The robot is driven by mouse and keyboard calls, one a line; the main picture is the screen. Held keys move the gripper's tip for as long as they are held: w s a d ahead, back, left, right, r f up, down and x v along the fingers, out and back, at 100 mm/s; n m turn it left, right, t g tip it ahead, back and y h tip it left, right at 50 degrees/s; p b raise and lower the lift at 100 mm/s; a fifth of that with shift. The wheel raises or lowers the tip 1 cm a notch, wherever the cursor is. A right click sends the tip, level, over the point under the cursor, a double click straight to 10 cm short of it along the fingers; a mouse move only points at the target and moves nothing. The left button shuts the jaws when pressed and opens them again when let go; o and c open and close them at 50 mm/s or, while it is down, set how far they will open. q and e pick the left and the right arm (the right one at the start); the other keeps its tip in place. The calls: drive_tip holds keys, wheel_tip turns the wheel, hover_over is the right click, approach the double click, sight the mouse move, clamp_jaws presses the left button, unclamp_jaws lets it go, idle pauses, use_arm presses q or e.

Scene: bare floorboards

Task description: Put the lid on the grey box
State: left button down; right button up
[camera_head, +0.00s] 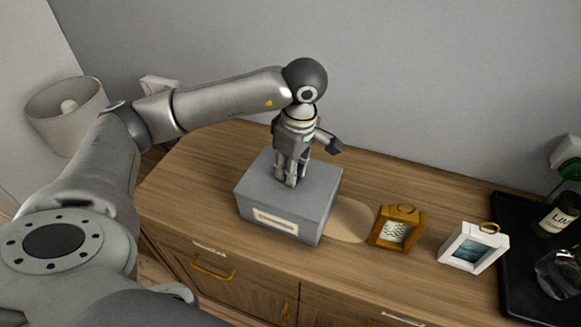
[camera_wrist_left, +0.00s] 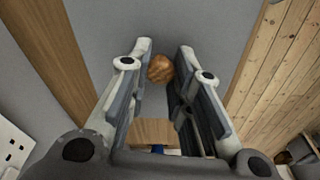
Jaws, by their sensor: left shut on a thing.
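The grey box (camera_head: 322,216) stands on the wooden cabinet, with a pale label on its front. Its flat grey top (camera_head: 318,178) shows no clear seam, so I cannot tell whether the lid is seated or where it ends. My left gripper (camera_head: 290,181) points down at the middle of this top. In the left wrist view, a round brown wooden knob (camera_wrist_left: 160,68) sits between the fingers of my left gripper (camera_wrist_left: 167,55), over a broad grey surface. The gripper is shut on this knob; the fingers partly hide it in the head view. My right gripper is not in view.
The cabinet top (camera_head: 206,175) is clear left of the box. A tan round patch (camera_head: 345,218), a wooden frame (camera_head: 398,228) and a white frame (camera_head: 473,247) lie to the right. A black tray (camera_head: 515,262) with a dark bottle (camera_head: 557,220) is farther right. A grey wall stands behind.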

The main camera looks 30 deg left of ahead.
use_arm(q)
drive_tip(key=c, duration=1.2)
unclamp_jaws()
drive_tip(key=shift+c, duration=0.2)
drive_tip(key=o, duration=0.5)
drive_tip(key=shift+r, duration=0.15)
drive_tip(key=shift+r+p, duration=1.95)
drive_tip(key=shift+r, duration=1.45)
